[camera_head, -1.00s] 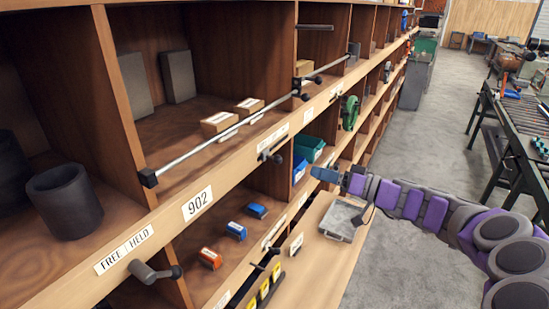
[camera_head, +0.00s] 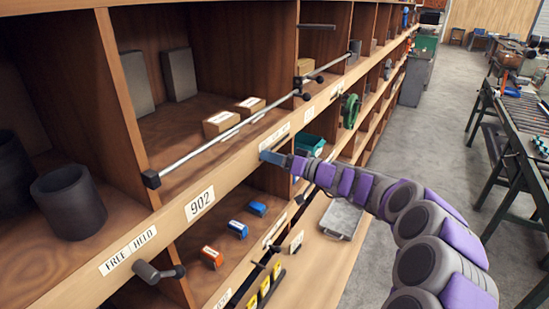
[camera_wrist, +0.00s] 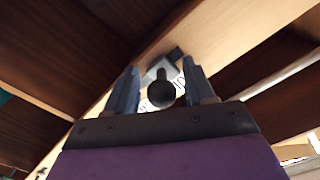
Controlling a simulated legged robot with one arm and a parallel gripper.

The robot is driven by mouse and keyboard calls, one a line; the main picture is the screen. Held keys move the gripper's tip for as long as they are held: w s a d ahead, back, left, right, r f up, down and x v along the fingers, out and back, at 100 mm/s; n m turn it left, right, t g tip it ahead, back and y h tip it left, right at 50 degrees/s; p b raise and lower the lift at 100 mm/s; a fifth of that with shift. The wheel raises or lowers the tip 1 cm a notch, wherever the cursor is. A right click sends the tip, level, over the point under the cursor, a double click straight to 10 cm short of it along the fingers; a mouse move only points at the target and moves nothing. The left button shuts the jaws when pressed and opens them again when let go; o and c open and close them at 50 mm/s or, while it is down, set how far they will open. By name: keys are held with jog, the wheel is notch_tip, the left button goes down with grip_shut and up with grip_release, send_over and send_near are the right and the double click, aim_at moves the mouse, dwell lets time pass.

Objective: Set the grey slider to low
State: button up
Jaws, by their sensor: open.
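My gripper (camera_head: 268,158) is open at the shelf's front rail, with its blue fingers pointing at the rail. In the wrist view, its fingers (camera_wrist: 159,68) stand either side of a round dark knob (camera_wrist: 161,93) with a light grey mount behind it. Gaps show on both sides, so the knob is not gripped. In the head view my gripper hides this fitting. A white label on the rail shows just above my gripper, too small to read. I cannot tell for sure that this knob belongs to the grey slider.
A metal rod (camera_head: 225,131) crosses the bay above, with a dark clamp (camera_head: 303,88) on it. A grey-handled fitting (camera_head: 158,272) sits below the FREE/HELD label (camera_head: 128,250). Small boxes (camera_head: 220,124) stand in the bay. A metal tray (camera_head: 342,220) lies lower right. The aisle floor is clear.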

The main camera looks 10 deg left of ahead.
jog(key=shift+c, duration=0.3)
grip_shut()
dwell(0.4)
